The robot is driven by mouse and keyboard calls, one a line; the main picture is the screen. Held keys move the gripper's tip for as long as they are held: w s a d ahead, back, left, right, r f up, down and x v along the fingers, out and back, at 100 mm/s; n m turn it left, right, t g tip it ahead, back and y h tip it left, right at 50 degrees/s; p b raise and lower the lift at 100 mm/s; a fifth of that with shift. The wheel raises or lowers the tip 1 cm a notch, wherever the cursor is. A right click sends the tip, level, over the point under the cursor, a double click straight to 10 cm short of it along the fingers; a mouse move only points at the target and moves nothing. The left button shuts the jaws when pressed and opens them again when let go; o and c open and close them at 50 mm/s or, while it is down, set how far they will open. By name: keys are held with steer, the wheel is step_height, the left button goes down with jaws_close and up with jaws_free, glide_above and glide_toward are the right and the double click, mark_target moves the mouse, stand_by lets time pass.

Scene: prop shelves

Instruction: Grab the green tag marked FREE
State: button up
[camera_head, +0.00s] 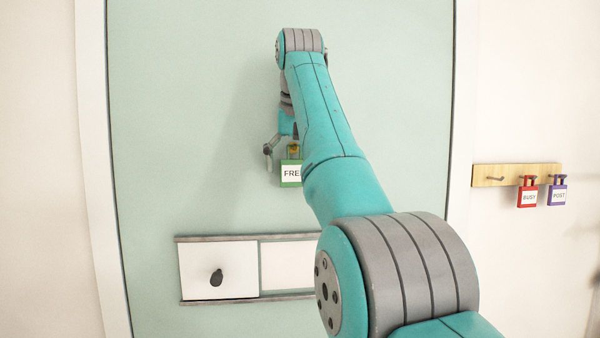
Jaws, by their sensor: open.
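The green tag marked FREE (291,174) hangs on the pale green door, partly covered on its right by my arm. It has a white label and a yellowish upper part. My gripper (275,149) is open at the tag's upper left, with one grey finger showing to the left of the tag. The other finger is hidden behind my arm or the tag. I cannot tell whether the gripper touches the tag.
A wooden peg rail (508,171) on the right wall holds a red BUSY tag (528,193) and a purple POST tag (557,192); its left peg is bare. Below the green tag is a sliding panel (205,273) with a dark knob (216,277).

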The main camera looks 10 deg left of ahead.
steer(key=shift+w+f, duration=0.25)
steer(key=shift+f, duration=0.25)
steer(key=c, duration=0.9)
steer(key=shift+r, duration=0.6)
steer(key=shift+r, duration=0.15)
steer(key=shift+s, duration=0.1)
steer(key=shift+s+d, duration=0.15)
steer(key=shift+s, duration=0.3)
